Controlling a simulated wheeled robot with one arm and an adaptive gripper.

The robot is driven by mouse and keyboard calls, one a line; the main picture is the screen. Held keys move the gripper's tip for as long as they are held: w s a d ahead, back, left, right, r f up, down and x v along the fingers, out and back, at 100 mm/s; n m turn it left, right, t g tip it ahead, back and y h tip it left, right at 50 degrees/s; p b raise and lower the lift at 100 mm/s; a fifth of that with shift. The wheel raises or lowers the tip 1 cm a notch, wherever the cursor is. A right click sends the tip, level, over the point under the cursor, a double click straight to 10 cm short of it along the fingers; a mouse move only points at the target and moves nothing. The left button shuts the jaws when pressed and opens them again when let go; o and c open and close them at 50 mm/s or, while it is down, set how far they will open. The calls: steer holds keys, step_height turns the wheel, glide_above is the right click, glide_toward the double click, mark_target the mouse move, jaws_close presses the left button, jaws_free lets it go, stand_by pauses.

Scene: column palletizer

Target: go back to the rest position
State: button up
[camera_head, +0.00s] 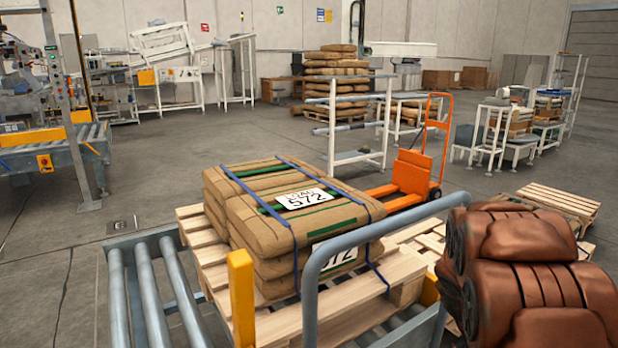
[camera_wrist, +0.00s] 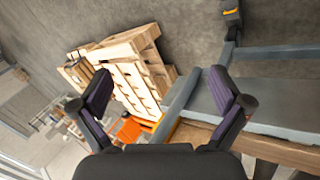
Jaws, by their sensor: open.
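My gripper (camera_wrist: 168,92) shows in the wrist view with its two dark fingers spread apart and nothing between them. Beyond the fingers are a wooden pallet (camera_wrist: 130,75) and grey metal framework, apart from the gripper as far as I can tell. In the head view my brown arm fills the lower right, and the gripper itself is not visible there. A pallet (camera_head: 350,322) on the roller conveyor bears stacked brown sacks (camera_head: 262,205), bound with blue straps and carrying a label marked 572.
A grey tubular rail (camera_head: 375,228) and yellow posts (camera_head: 241,298) stand close to my arm. An orange pallet truck (camera_head: 412,172) is behind the sacks. Empty pallets (camera_head: 562,205) lie at right. More stacked sacks (camera_head: 335,85) stand far back. Open floor (camera_head: 200,150) lies in the middle.

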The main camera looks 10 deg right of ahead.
steer(key=s+a+r+m+g+y+p, duration=0.1)
steer(key=s+a+r+p, duration=0.4)
steer(key=a+r, duration=0.3)
steer(key=s+a+r+y+p, duration=0.1)
steer(key=s+a+r+p, duration=0.35)
steer(key=r, duration=0.45)
steer(key=s+a+r+g+y+p, duration=0.1)
steer(key=s+a+r+y+p, duration=0.1)
steer(key=s+a+r+p, duration=0.2)
steer(key=s+a+r+g+y+p, duration=0.1)
steer(key=s+a+r+y+p, duration=0.1)
steer(key=s+a+r+p, duration=0.3)
steer(key=s+a+r, duration=0.4)
steer(key=s+a, duration=0.3)
steer(key=a, duration=0.3)
steer(key=shift+n, duration=0.4)
